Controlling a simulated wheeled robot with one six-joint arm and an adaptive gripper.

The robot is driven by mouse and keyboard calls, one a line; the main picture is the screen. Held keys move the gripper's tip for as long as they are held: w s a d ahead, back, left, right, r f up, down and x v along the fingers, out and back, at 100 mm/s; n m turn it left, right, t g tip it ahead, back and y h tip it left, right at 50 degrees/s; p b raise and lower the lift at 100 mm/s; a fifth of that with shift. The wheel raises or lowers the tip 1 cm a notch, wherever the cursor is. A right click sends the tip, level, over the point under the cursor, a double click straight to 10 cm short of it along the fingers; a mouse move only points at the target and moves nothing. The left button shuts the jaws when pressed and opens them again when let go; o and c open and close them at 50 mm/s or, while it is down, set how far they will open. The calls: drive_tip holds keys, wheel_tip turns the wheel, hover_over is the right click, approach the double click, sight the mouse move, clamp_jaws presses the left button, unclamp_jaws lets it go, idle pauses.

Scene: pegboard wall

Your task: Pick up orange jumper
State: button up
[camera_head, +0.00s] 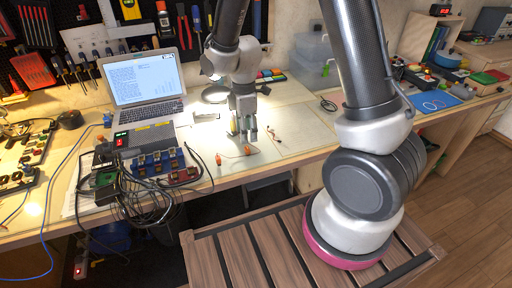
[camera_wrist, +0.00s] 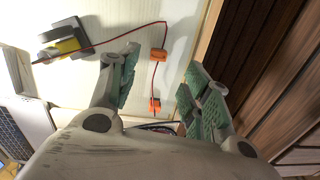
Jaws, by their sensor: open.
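The orange jumper (camera_wrist: 158,55) lies on the pale work surface, with two orange ends joined by a thin red wire. In the wrist view, its second end (camera_wrist: 154,105) lies closer to my gripper. In the head view, orange pieces of the jumper (camera_head: 247,150) show near the front of the bench, just below the fingers. My gripper (camera_wrist: 162,72) is open and empty, with green-padded fingers on either side of the orange ends in the wrist view. My gripper also shows in the head view (camera_head: 243,130), pointing down. I cannot tell its exact height above the jumper.
A yellow and dark block (camera_wrist: 66,42) lies beside the red wire. A laptop (camera_head: 145,80) stands at the back left. Black cables (camera_head: 150,200) and blue-red modules (camera_head: 158,163) crowd the bench left of my gripper. The bench's front edge is close to the jumper.

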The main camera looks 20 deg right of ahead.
sight(248, 148)
drive_tip(key=shift+w+a+n, duration=0.15)
drive_tip(key=shift+w+n, duration=0.1)
drive_tip(key=shift+n, duration=0.35)
drive_tip(key=shift+f, duration=0.2)
drive_tip(key=f, duration=0.7)
drive_tip(key=shift+s+d+f, duration=0.25)
drive_tip(key=shift+d, duration=0.1)
drive_tip(key=c, duration=0.8)
